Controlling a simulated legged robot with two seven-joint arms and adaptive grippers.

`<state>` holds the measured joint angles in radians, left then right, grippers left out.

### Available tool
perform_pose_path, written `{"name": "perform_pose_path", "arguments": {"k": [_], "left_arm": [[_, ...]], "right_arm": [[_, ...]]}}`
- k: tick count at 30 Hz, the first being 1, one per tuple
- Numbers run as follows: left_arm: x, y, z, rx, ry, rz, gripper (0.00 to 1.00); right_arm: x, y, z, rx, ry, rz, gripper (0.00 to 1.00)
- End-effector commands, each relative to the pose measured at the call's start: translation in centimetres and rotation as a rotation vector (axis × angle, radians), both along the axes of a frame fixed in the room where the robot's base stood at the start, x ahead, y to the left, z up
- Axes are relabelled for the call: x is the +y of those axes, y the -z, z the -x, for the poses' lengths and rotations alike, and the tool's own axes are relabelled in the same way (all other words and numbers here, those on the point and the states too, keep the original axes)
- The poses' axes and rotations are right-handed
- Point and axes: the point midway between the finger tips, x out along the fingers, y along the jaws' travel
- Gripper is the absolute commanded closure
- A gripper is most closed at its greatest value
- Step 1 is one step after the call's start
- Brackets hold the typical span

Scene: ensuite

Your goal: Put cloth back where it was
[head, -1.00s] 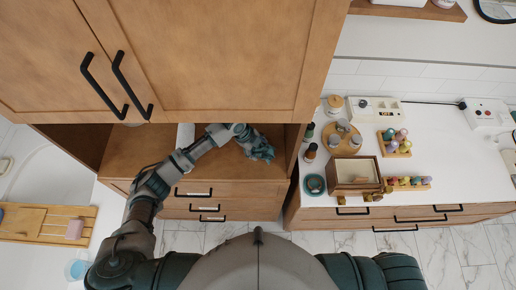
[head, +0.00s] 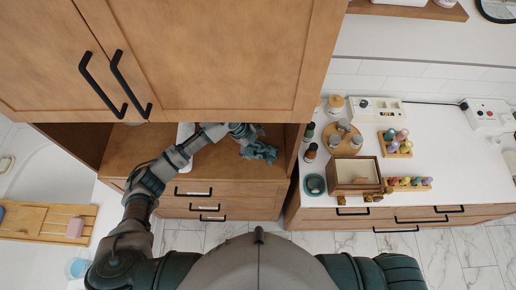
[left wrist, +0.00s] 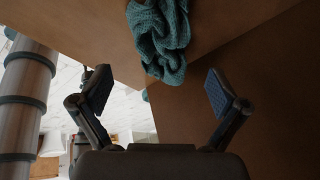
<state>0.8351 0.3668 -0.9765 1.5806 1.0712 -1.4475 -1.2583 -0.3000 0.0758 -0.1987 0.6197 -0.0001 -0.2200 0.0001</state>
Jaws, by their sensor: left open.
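A crumpled teal cloth (head: 259,150) lies on the open wooden shelf (head: 222,168) below the upper cabinet, near its right side. In the left wrist view the cloth (left wrist: 161,40) lies on brown wood beyond the fingertips. My left gripper (head: 245,132) reaches into the shelf opening beside the cloth, partly hidden under the cabinet's lower edge. In the left wrist view my left gripper (left wrist: 159,92) is open, with nothing between its fingers and a gap to the cloth. My right gripper is not in view.
The upper cabinet doors (head: 215,55) overhang the shelf. Drawers (head: 225,205) are below it. A white counter (head: 450,180) at right holds a wooden box (head: 357,173), bottles and several colourful balls. A wooden bath tray (head: 38,222) is at left.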

Motion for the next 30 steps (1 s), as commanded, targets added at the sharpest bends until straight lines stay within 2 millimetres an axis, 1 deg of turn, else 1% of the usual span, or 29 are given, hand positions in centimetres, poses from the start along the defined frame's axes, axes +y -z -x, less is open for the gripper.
{"name": "perform_pose_path", "arguments": {"k": [1,4,6,10,25,28,29,30], "left_arm": [[0.4,-0.7,0.0,-0.002,0.0,0.0,0.02],[0.9,-2.1,0.1,-0.002,0.0,0.0,0.02],[1.2,-2.7,0.1,-0.001,0.0,0.001,0.02],[1.4,-3.2,0.2,0.002,0.0,0.0,0.02],[1.3,-3.1,0.3,0.003,-0.002,0.001,0.02],[0.8,-2.3,1.2,0.014,-0.028,0.013,0.02],[0.6,-1.9,1.7,0.021,-0.049,0.023,0.02],[0.2,-1.2,2.6,0.034,-0.083,0.036,0.02]], "right_arm": [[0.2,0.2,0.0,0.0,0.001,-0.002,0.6],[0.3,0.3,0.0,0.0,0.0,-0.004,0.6],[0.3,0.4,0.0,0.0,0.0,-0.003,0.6],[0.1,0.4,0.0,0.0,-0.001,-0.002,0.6],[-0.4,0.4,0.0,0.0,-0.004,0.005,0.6],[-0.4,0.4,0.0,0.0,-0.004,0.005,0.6],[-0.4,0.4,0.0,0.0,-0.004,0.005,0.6],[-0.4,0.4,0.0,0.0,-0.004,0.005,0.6]]}}
